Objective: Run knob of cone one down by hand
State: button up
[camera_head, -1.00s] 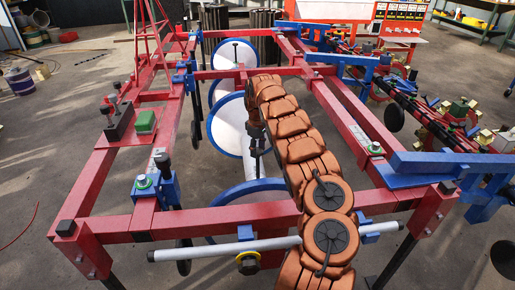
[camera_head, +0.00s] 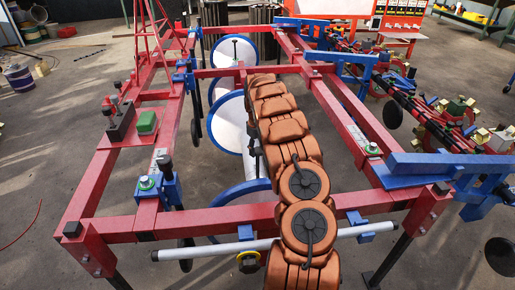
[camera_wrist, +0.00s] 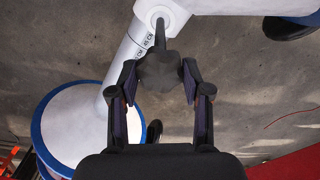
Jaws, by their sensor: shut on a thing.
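In the wrist view my gripper (camera_wrist: 160,76) is shut on a dark lobed knob (camera_wrist: 158,70), with a finger on each side of it. The knob sits on a thin dark stem that meets a white tube (camera_wrist: 125,52) with printed scale marks. A white cone with a blue rim (camera_wrist: 82,130) shows at lower left. In the head view, several white cones with blue rims (camera_head: 229,118) stand inside the red frame. My orange arm covers the held knob and most of my gripper there. I cannot tell which cone is number one.
The red frame (camera_head: 205,222) surrounds the cones, with a grey bar (camera_head: 215,250) across its front. A blue bracket with a post (camera_head: 166,185) stands at left. A green block (camera_head: 146,122) lies on the left rail. Open concrete floor (camera_head: 60,130) lies to the left.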

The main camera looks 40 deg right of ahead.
jog(key=shift+a, duration=0.1)
jog(key=o, duration=1.2)
jog(key=shift+c, duration=0.2)
notch_tip(320, 180, up, 12)
jog(key=shift+r, duration=0.1)
notch_tip(320, 180, up, 7)
dwell(0.6)
